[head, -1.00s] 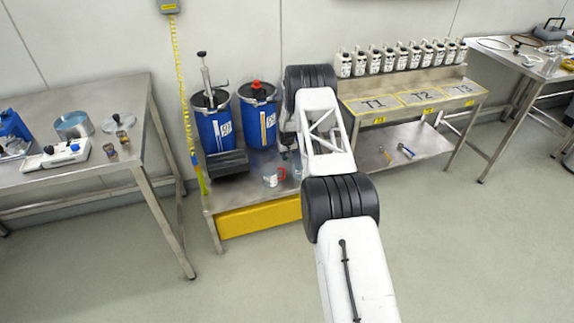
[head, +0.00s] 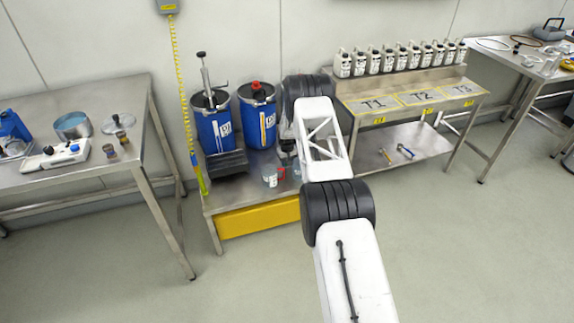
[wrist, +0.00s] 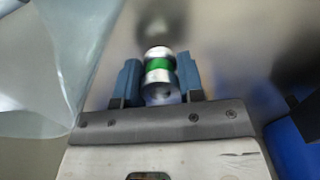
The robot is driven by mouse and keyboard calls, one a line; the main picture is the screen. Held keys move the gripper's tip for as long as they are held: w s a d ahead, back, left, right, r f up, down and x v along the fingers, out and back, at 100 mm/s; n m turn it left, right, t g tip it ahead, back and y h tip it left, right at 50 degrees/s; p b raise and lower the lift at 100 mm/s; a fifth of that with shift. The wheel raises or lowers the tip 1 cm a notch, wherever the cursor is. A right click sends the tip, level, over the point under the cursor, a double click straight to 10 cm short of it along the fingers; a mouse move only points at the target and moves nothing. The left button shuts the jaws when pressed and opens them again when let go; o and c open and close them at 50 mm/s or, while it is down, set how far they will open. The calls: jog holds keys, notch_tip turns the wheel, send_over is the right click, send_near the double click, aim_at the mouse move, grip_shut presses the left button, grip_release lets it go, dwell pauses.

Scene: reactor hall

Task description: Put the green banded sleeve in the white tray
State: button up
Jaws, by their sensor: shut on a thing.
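The green banded sleeve (wrist: 158,68) is a small silvery cylinder with a green band, seen in the wrist view. My gripper (wrist: 158,80) has its blue fingers shut on either side of it. A metal surface lies behind the sleeve; I cannot tell whether the two touch. In the head view, my gripper (head: 288,160) is low over the right part of the steel bench with the blue drums, largely hidden by my arm, and the sleeve cannot be made out.
Two blue drums (head: 216,130) stand at the bench's back, with a dark box (head: 227,163) in front. A mug (head: 271,176) stands near the gripper. A pale translucent sheet (wrist: 50,60) is close on the wrist view's left. The floor in front is clear.

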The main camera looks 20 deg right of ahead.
jog(key=shift+f, duration=0.55)
jog(key=shift+f, duration=0.15)
jog(key=o, duration=1)
jog(key=shift+c, duration=0.2)
jog(key=shift+r, duration=6.15)
